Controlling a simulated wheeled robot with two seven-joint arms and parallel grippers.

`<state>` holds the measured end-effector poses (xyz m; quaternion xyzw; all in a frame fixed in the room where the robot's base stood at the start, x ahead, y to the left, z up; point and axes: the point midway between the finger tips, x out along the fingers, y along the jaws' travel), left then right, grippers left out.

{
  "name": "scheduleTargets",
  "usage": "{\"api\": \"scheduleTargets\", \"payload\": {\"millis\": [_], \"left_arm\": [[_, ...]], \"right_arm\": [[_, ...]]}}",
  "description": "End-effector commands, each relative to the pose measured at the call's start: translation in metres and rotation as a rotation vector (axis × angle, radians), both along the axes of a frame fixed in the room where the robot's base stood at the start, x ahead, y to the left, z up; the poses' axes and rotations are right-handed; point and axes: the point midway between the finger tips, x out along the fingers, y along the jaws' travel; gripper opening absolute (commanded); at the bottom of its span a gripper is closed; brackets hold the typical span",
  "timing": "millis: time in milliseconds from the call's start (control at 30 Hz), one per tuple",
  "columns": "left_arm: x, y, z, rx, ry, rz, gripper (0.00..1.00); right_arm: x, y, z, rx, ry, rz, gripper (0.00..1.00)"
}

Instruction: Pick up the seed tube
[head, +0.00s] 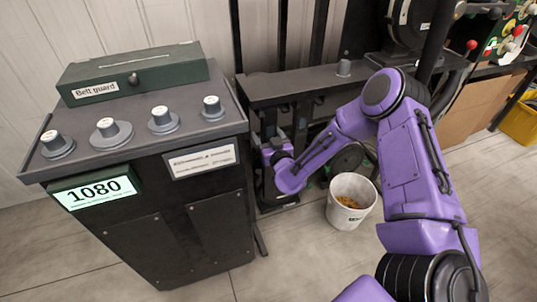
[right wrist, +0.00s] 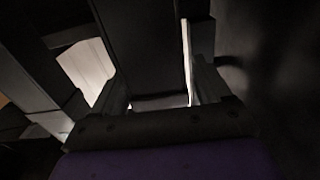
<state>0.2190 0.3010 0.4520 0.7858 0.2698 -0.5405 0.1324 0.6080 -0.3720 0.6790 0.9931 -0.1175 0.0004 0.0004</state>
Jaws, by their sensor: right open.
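My right arm reaches toward the dark frame beside the cabinet in the head view, with its purple wrist low there. In the right wrist view my right gripper (right wrist: 157,88) is open, with one finger at each side. A broad dark upright shape (right wrist: 143,45) fills the space beyond and between the fingers. It is too dark to tell whether this is the seed tube or part of the frame. I cannot make out the seed tube for certain in either view. My left gripper is not in view.
A dark cabinet (head: 205,215) with several knobs, a green belt guard box (head: 135,72) and a 1080 display (head: 95,190) stands left of the arm. A white bucket (head: 345,217) with orange-brown contents is on the floor. A dark bench (head: 300,84) lies behind. A yellow bin (head: 520,122) is far right.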

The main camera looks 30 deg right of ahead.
Motion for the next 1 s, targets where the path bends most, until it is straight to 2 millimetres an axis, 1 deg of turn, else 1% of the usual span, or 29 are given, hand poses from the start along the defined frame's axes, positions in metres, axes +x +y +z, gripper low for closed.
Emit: {"api": "scheduleTargets", "payload": {"millis": [67,233,267,300,367,400,467,500,767,900,933,1000], "left_arm": [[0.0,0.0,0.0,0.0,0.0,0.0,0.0],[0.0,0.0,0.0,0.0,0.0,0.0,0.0],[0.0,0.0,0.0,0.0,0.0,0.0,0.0],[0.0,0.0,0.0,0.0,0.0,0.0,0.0],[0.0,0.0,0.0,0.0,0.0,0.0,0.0],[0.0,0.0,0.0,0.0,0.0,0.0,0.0],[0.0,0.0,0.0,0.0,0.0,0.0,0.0],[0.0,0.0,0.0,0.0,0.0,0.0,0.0],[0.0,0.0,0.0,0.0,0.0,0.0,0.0],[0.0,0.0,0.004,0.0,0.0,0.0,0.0],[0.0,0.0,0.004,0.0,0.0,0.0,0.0],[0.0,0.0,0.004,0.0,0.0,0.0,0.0]], "right_arm": [[0.003,-0.001,0.0,0.001,0.0,-0.001,0.77],[0.003,-0.001,0.0,0.001,0.001,0.0,0.77],[0.003,-0.001,0.0,0.001,0.001,0.0,0.67],[0.003,-0.001,0.0,0.001,0.001,0.0,0.54],[0.003,-0.001,0.0,0.001,0.001,0.0,0.34],[0.003,-0.001,0.0,0.001,0.001,0.0,0.21],[0.003,-0.001,0.0,0.001,0.001,0.0,0.02],[0.003,-0.001,0.0,0.001,0.001,0.0,0.0],[0.003,0.0,0.002,0.002,0.0,0.0,0.0],[0.003,0.0,0.017,0.001,-0.002,0.001,0.0],[0.002,0.0,0.019,0.001,-0.001,0.002,0.0],[-0.013,0.004,0.015,0.002,0.003,0.002,0.0]]}}
